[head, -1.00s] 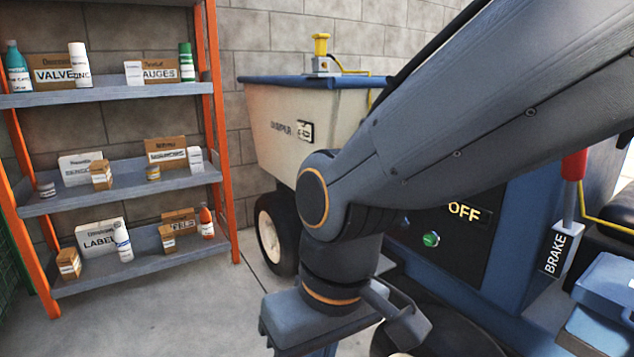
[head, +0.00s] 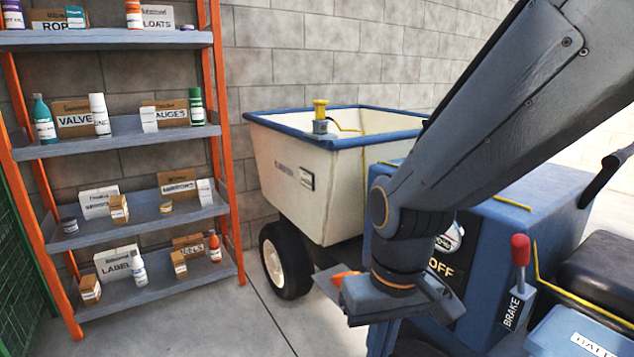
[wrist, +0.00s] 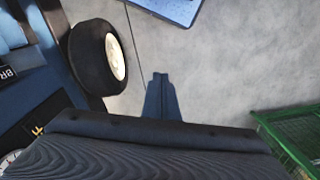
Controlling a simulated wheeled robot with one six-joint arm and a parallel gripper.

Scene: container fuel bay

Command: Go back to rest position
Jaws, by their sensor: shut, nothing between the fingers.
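My gripper (wrist: 160,76) points down over the bare concrete floor in the wrist view, its fingers together and empty. In the head view my arm reaches down from the upper right, and my wrist hangs in front of the blue machine (head: 530,185) with the cream cart (head: 290,165) behind it. The gripper is apart from the shelves and holds nothing.
An orange-framed shelf rack (head: 228,165) with boxes and bottles stands left. A red-knobbed brake lever (head: 520,250) and black seat (head: 600,270) are at right. A black wheel (wrist: 92,58) and green wire crate (wrist: 290,125) flank the clear floor in the wrist view.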

